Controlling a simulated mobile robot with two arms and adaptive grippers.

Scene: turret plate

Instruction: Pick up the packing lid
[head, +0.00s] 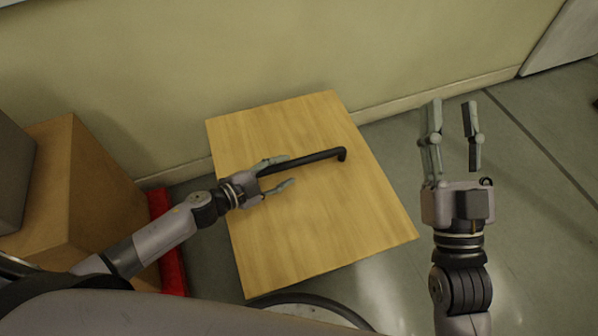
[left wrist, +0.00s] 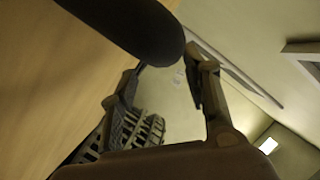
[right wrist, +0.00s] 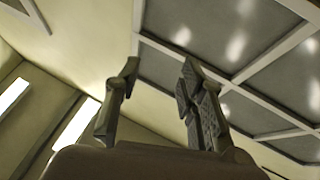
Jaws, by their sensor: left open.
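A square, light wooden panel (head: 320,235) lies flat in the middle of the head view; it looks like the packing lid. A black bar handle (head: 320,156) runs across its upper half, with a bent right end. My left gripper (head: 283,173) is open over the panel at the handle's left part, hiding that end. In the left wrist view the dark handle (left wrist: 125,25) reaches close to the parted fingertips; I cannot tell if they touch it. My right gripper (head: 453,112) is open and empty, right of the panel, fingers pointing up the picture.
Brown boxes (head: 85,190) stand at the left, with a red object (head: 170,245) beside them. A pale wall (head: 250,50) runs behind the panel. Grey floor (head: 540,200) is clear at the right. A dark round rim shows below the panel.

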